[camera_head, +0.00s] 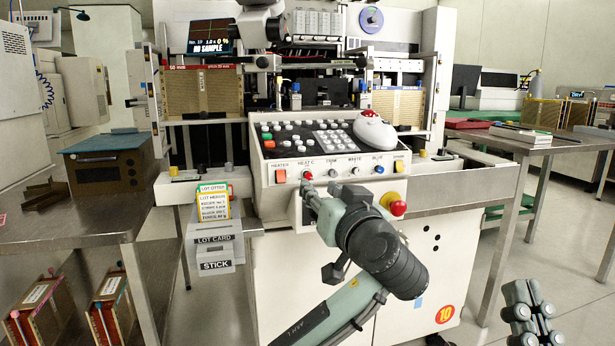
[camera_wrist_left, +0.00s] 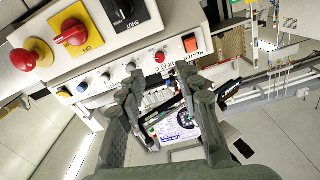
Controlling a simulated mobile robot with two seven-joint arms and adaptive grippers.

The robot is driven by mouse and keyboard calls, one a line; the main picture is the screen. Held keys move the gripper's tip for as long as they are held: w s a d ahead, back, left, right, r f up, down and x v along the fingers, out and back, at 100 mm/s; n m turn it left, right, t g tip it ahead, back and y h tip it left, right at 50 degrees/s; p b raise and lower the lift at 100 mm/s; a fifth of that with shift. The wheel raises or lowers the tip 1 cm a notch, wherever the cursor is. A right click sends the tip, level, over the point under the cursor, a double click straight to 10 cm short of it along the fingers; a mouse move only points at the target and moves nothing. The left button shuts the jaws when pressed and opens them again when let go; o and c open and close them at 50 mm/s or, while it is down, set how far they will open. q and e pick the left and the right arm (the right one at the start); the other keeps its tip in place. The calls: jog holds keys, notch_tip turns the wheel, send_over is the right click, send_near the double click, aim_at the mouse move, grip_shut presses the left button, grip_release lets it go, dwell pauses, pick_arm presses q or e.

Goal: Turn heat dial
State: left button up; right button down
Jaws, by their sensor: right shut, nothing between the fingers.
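The heat dial (camera_head: 307,176) is a small red knob under the "HEAT C" label on the sloped front panel. It also shows in the left wrist view (camera_wrist_left: 160,57). My left gripper (camera_head: 308,189) is just in front of and slightly below it. In the left wrist view, the left gripper's fingertips (camera_wrist_left: 160,73) are spread apart, with the red knob showing in the gap just past them. I see no contact. My right gripper (camera_head: 529,306) is shut and empty at the lower right of the head view, away from the machine.
An orange heater button (camera_head: 281,177) sits left of the dial, and small knobs (camera_head: 332,173) sit to its right. A red emergency button (camera_head: 398,208) is lower right.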

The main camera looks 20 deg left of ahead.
aim_at(309, 177)
pick_arm(q)
jog(key=x, duration=0.7)
jog(key=shift+c, duration=0.4)
grip_shut()
